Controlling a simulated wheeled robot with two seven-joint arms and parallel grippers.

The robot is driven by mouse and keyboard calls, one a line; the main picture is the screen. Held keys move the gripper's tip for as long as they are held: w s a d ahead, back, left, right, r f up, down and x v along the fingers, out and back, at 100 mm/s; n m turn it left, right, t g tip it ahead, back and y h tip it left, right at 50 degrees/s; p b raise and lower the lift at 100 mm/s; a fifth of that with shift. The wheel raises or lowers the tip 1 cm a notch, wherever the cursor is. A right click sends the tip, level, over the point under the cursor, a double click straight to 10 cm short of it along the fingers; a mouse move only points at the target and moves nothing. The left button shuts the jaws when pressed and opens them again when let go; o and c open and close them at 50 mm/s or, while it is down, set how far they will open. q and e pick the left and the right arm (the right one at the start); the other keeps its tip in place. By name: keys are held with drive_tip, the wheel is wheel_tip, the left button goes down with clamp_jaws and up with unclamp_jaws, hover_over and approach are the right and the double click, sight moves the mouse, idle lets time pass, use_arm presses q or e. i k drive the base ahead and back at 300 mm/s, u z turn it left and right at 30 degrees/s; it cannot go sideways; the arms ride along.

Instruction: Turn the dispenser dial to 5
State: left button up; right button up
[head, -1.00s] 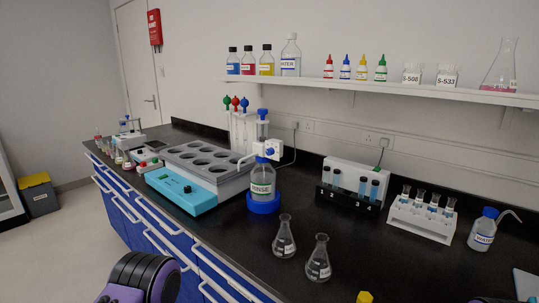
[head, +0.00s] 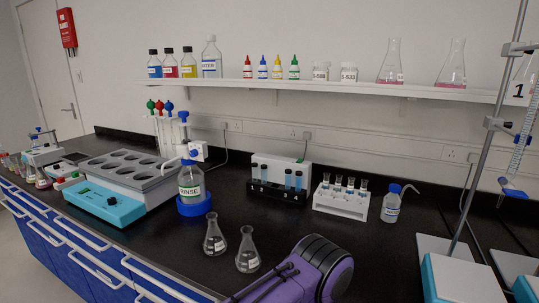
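The dispenser is a bottle labelled RINSE (head: 190,180) in a blue round base (head: 194,206), upright on the black bench left of centre. Its white head (head: 201,148) has a small blue round part facing me, which looks like the dial (head: 194,152). Its setting is too small to read. A blue-capped plunger stands above the head, and a white spout points left. A purple and black part of my arm rises at the bottom centre, right of the dispenser and apart from it. Neither gripper shows in the head view.
Two flasks (head: 214,238) (head: 247,252) stand in front of the dispenser. A grey multi-well unit with a teal front (head: 103,205) is close on its left. A black tube rack (head: 278,193) and a white rack (head: 341,202) stand right. Stands with metal rods (head: 480,150) are far right.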

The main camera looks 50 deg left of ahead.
sight(194, 153)
drive_tip(key=z, duration=0.35)
drive_tip(key=k, duration=1.3)
drive_tip(key=u, duration=1.85)
drive_tip(key=i, duration=0.4)
